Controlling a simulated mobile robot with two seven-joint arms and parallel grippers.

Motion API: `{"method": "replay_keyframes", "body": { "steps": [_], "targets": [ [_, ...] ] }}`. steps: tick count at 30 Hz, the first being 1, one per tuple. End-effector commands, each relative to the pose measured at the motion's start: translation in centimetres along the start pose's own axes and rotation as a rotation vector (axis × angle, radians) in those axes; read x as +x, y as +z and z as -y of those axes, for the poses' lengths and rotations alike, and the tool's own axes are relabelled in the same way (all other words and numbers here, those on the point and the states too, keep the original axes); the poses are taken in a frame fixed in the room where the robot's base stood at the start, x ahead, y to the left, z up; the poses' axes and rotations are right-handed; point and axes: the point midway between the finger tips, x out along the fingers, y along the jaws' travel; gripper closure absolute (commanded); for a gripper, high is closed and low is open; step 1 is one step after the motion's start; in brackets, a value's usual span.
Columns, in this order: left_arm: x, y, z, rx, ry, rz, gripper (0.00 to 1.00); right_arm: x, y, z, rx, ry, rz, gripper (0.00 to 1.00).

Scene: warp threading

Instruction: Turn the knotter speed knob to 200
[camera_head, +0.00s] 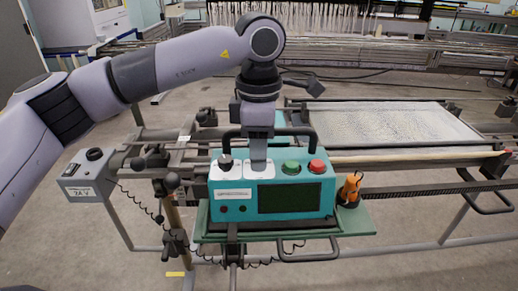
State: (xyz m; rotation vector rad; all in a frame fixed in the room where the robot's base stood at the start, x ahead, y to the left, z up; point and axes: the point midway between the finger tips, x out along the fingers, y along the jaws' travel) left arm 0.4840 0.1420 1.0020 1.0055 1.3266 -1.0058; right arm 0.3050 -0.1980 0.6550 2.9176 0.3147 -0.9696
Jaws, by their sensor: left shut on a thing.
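The teal knotter control box (300,203) sits on a green tray in the middle of the view. Its top has a black knob (225,161) on a white plate at the left, and a green button (291,167) and a red button (316,167) at the right. My left gripper (258,168) points straight down onto the white plate between the black knob and the green button. It is shut on a knob there, which its fingers hide. The knob's setting and scale cannot be read. My right gripper is not in view.
A black handle (304,133) rises behind the box. A small orange tool (350,187) stands right of it on the green tray (355,222). A grey 24 V box (88,175) is at the left. Frame rails and a thread-covered bed (395,124) lie behind and to the right.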

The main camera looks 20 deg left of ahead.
Motion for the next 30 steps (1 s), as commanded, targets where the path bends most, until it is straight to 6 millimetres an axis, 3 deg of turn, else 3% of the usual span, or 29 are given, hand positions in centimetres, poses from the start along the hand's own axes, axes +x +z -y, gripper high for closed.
{"method": "replay_keyframes", "body": {
  "steps": [5, 6, 8, 23, 30],
  "targets": [
    [-0.05, 0.01, -0.04, -0.002, 0.001, 0.001, 1.0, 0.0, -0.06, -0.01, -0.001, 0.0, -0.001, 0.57],
    [-0.05, 0.01, -0.04, -0.002, 0.001, 0.001, 0.6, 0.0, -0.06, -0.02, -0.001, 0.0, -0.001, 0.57],
    [-0.05, 0.01, -0.04, -0.002, 0.001, 0.001, 0.44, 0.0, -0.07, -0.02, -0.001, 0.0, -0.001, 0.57],
    [-0.02, -0.02, -0.07, 0.001, 0.002, 0.001, 0.44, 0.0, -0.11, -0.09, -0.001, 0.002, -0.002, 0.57],
    [-0.12, -0.01, -0.07, 0.1, 0.002, 0.001, 0.44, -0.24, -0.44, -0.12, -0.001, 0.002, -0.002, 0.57]
  ]
}}
